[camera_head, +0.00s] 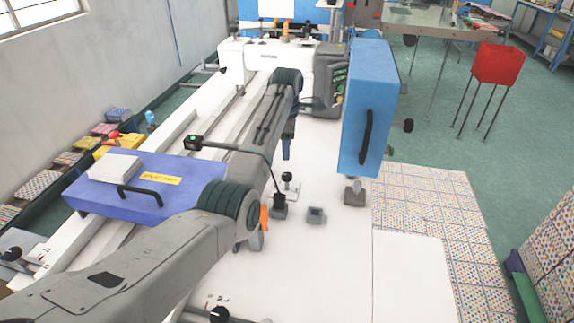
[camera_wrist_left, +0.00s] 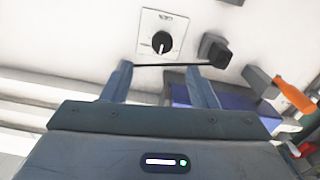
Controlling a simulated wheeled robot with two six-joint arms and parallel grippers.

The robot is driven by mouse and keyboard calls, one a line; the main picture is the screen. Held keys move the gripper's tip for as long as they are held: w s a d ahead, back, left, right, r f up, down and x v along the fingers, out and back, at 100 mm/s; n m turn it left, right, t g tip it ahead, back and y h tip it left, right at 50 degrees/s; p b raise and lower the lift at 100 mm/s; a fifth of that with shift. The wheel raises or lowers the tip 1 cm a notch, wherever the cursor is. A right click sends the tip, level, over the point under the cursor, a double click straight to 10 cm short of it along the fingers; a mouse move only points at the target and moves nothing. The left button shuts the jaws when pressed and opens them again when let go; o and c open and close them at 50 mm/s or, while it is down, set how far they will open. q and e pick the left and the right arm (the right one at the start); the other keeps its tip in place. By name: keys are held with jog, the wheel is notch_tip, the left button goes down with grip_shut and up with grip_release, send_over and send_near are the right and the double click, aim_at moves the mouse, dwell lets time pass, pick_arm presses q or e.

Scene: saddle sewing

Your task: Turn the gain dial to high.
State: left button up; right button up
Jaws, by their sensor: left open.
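A black dial (camera_wrist_left: 161,42) with a pale pointer line sits on a square white plate in the left wrist view. The line points toward the bottom of that picture. I cannot read any marks or labels, so I cannot tell whether this is the gain dial. In the head view a small black knob (camera_head: 287,178) stands on the white bench top. My left gripper (camera_head: 287,146) points downward above the bench, just beyond the knob in the picture. In the wrist view its fingers (camera_wrist_left: 158,76) are open and empty, apart from the dial. My right gripper is not in view.
A dark block (camera_wrist_left: 215,50) stands beside the dial, and a thin black rod (camera_wrist_left: 172,65) crosses near the fingertips. An orange handle (camera_wrist_left: 293,94) is at the right. A blue panel (camera_head: 366,110) rises right of the gripper. The white bench (camera_head: 330,265) is clear nearer the front.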

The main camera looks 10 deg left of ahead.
aim_at(287, 174)
pick_arm(q)
jog(key=f+p, duration=0.2)
jog(key=f, duration=0.7)
jog(key=shift+s+f, duration=0.15)
jog(key=shift+s, duration=0.05)
jog(key=shift+f, duration=0.4)
jog(key=shift+c, duration=0.4)
jog(key=c, duration=0.9)
